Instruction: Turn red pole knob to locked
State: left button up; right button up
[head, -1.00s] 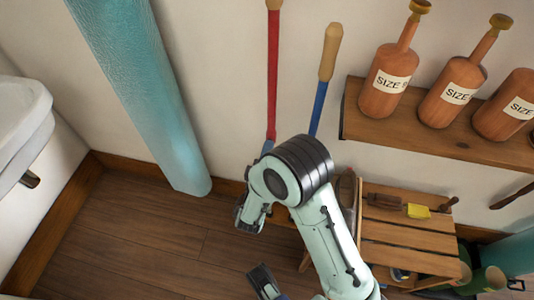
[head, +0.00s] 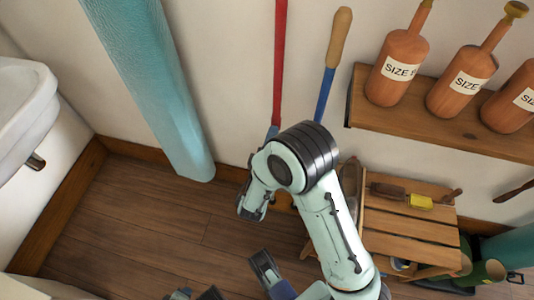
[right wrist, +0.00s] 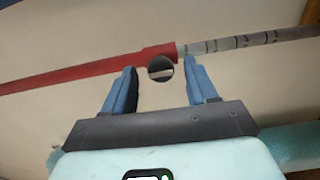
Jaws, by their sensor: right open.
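The red pole (head: 280,60) stands against the wall in the head view. In the right wrist view its red sleeve (right wrist: 100,67) runs across and ends at a grey tube with dark marks (right wrist: 235,42). The round dark knob (right wrist: 160,69) with a pale bar sits near the sleeve's end. My right gripper (right wrist: 160,78) is open, with its blue fingers on either side of the knob. I see no clear contact. In the head view a blue fingertip (head: 271,132) shows by the pole; my arm hides the rest. Parts of my left gripper (head: 263,268) seem to show at the bottom edge.
A blue pole with a wooden handle (head: 339,38) stands right of the red one. A wall shelf (head: 430,129) with brown bottles and a slatted wooden stand (head: 410,216) are further right. A teal column (head: 150,90) and a white basin (head: 25,95) are left.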

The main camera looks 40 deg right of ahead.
pick_arm(q)
jog(key=shift+s+d+r, duration=0.25)
jog(key=shift+s+r, duration=0.05)
jog(key=shift+s, duration=0.15)
pick_arm(e)
jog(key=v, duration=1.2)
jog(key=shift+s+a, duration=0.2)
jog(key=shift+a, duration=0.15)
pick_arm(q)
jog(key=shift+p, duration=0.3)
pick_arm(e)
jog(key=shift+r, duration=0.1)
